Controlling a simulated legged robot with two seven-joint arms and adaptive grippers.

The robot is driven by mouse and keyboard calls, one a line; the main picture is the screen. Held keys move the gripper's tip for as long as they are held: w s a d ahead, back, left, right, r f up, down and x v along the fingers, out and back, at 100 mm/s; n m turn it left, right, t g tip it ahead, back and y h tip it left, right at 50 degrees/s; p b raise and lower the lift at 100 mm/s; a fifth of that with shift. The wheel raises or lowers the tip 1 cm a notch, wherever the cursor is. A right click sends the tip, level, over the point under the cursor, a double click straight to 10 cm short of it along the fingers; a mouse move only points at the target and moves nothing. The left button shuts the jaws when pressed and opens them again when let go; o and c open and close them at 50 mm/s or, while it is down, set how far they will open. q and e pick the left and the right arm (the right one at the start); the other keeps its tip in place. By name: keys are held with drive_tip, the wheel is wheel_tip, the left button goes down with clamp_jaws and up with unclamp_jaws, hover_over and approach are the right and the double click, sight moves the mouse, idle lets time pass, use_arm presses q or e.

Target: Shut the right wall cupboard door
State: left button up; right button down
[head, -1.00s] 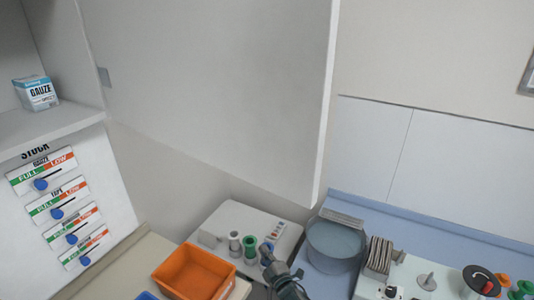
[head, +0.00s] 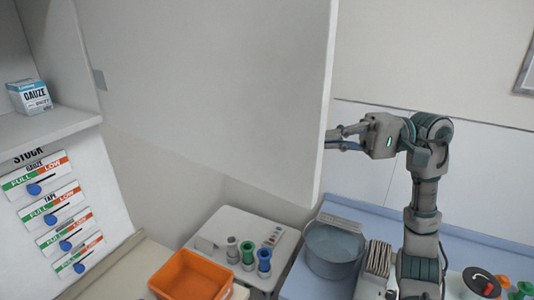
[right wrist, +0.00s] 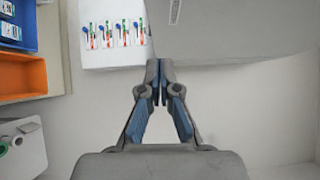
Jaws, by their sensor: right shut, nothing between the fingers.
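The right wall cupboard door (head: 215,90) is a large pale panel. It stands open, hinged at the left beside the cupboard, with its free edge at centre right. It also shows in the right wrist view (right wrist: 240,30), at the top right. My right gripper (head: 332,140) is at the door's free edge, low on it, fingers pointing left. I cannot tell whether they touch the door. Its fingertips (right wrist: 160,85) are closed together and hold nothing. My left gripper is not in view.
The open cupboard shelf (head: 50,125) holds a gauze box (head: 30,97). Below are several stock sliders (head: 50,205). On the counter are an orange bin (head: 190,275), a white device with spools (head: 240,235) and a round grey tub (head: 332,245).

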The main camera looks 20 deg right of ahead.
sight(259, 155)
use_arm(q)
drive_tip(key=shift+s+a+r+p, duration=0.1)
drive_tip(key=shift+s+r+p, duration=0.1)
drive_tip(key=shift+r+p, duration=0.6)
use_arm(e)
drive_tip(key=s+x, duration=0.1)
drive_tip(key=x, duration=0.7)
drive_tip(key=s+x, duration=0.1)
drive_tip(key=x, duration=0.3)
drive_tip(key=shift+s+a+f, duration=0.15)
drive_tip(key=shift+s+a, duration=0.15)
drive_tip(key=shift+a, duration=0.25)
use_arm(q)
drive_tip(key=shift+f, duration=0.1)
use_arm(e)
drive_tip(key=shift+d, duration=0.1)
